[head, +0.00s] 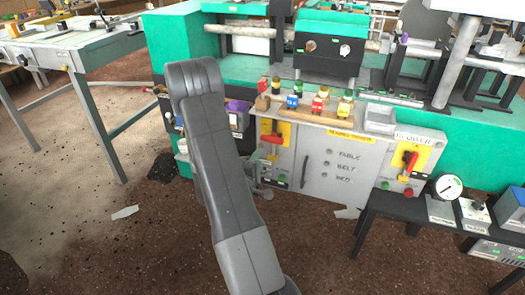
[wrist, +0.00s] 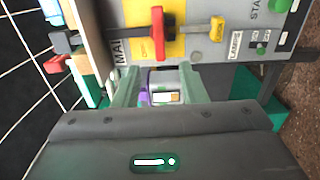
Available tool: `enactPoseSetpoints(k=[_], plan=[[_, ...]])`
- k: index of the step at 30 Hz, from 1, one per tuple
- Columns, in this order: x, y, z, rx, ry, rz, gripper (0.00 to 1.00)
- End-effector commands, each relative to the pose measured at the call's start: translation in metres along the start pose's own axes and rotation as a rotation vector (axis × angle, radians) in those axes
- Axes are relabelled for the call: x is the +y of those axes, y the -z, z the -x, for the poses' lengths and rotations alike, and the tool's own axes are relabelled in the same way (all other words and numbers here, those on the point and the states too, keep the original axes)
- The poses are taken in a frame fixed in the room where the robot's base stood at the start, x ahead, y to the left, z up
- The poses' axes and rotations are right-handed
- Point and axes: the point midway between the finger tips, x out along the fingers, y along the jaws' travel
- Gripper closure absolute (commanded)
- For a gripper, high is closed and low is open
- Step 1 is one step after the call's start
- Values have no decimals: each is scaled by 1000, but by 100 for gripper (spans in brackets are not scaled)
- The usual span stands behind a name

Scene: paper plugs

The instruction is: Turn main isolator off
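The main isolator is a red handle (wrist: 157,35) on a yellow plate, beside a partly hidden label reading "MAI" in the wrist view. In the head view, a red handle (head: 272,138) on a yellow plate at the left of the grey cabinet appears to be the same one. It lies roughly level there. My gripper (wrist: 158,74) is open, its two fingers apart, and the red handle stands beyond the fingertips, not between them. In the head view my arm hides most of the gripper, low at the cabinet's left side.
A second red handle (head: 410,160) on a yellow plate is at the cabinet's right. A grey lever (wrist: 200,28) sits next to the isolator. Plugs, a wooden strip and a tray (head: 380,118) lie on the cabinet top. A gauge (head: 447,187) stands on the right-hand table.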

Motion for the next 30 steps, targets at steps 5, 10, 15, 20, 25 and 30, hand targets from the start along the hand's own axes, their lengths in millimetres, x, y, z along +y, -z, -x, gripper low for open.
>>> enactPoseSetpoints(k=[5, 10, 15, 20, 25, 30], plan=[[0, 1, 19, 1, 1, 0, 62], [0, 0, 23, -1, -1, 0, 62], [0, 0, 22, -1, 0, 0, 62], [0, 0, 19, -1, -1, -1, 62], [0, -1, -2, -4, -2, -2, 62], [0, -1, -35, -5, -3, -4, 62]])
